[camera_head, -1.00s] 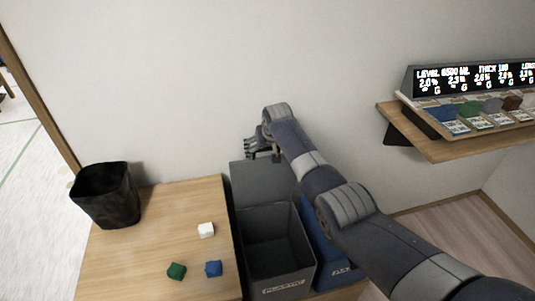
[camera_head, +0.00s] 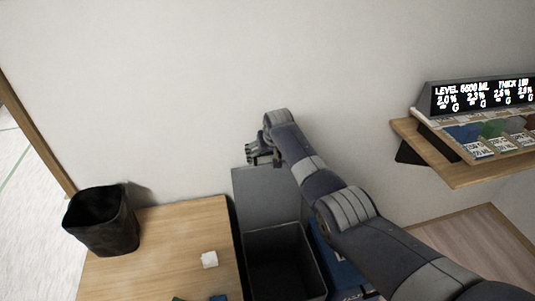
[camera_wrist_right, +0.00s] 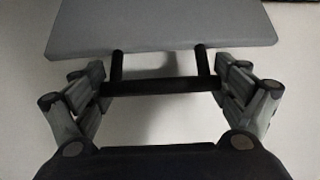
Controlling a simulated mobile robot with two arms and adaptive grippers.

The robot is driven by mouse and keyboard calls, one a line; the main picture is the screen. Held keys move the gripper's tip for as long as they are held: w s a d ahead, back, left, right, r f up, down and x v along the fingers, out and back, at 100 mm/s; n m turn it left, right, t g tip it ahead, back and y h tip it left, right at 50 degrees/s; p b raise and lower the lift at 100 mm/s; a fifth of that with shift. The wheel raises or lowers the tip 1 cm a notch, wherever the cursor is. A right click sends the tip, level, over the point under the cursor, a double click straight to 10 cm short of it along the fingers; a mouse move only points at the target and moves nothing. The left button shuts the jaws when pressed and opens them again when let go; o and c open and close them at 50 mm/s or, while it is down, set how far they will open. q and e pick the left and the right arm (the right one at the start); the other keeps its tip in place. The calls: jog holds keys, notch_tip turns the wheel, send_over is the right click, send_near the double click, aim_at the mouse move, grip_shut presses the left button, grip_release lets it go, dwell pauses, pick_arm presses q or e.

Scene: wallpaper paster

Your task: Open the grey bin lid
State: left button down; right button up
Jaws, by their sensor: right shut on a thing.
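The grey bin (camera_head: 285,262) stands open at the right side of the table, its dark inside showing. Its grey lid (camera_head: 265,190) is raised at the back of the bin, near the wall, with its flat face toward me. The lid also shows in the right wrist view (camera_wrist_right: 160,25), with a black bar handle (camera_wrist_right: 160,87) on two posts. My right gripper (camera_head: 260,155) is at the lid's top edge. In the right wrist view (camera_wrist_right: 160,92) its fingers are at both ends of the handle, shut on it. My left gripper is not in view.
A blue bin (camera_head: 338,270) is partly hidden by my right arm. A wall shelf (camera_head: 455,165) with a display (camera_head: 485,97) is at right.

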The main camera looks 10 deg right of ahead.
jog(key=o, duration=1.2)
jog(key=shift+w+r, duration=0.2)
jog(key=shift+r, duration=0.1)
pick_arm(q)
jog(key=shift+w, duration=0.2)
pick_arm(e)
jog(key=shift+o, duration=0.2)
jog(key=shift+s, duration=0.1)
jog(key=shift+f, duration=0.1)
jog(key=v, duration=1.2)
jog(key=shift+s+f, duration=0.1)
